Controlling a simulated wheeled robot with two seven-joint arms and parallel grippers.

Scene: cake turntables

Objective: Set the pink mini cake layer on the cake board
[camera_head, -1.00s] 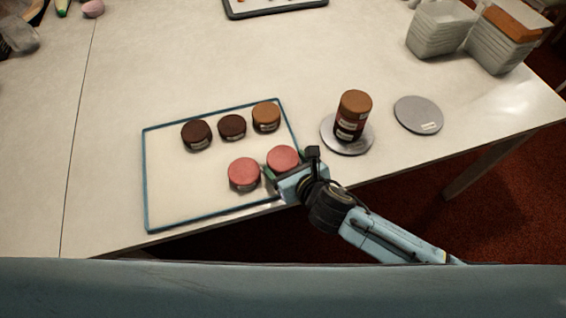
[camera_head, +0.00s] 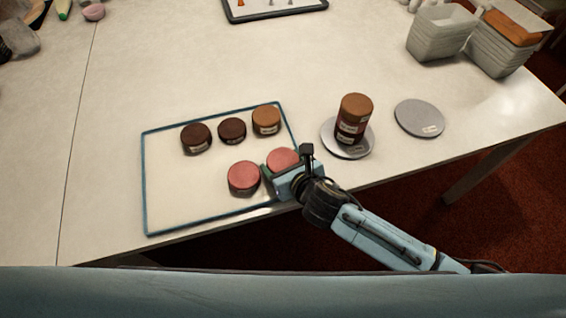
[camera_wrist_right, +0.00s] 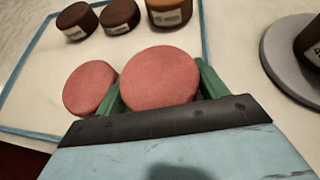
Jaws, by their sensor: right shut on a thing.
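Two pink mini cake layers are at the front right of the tray (camera_head: 170,212). My right gripper (camera_head: 277,168) is shut on the right pink layer (camera_head: 282,158), with a green finger on each side of it in the right wrist view (camera_wrist_right: 160,78). The other pink layer (camera_head: 243,177) stands just left of the gripper. One round grey cake board (camera_head: 331,143) bears a stack of brown and red layers (camera_head: 353,118). A second grey board (camera_head: 419,118) to its right is bare. My left gripper is out of view.
Two dark brown layers (camera_head: 196,137) (camera_head: 232,128) and a lighter brown one (camera_head: 266,119) stand at the back of the tray. Grey containers (camera_head: 440,32) stand at the back right.

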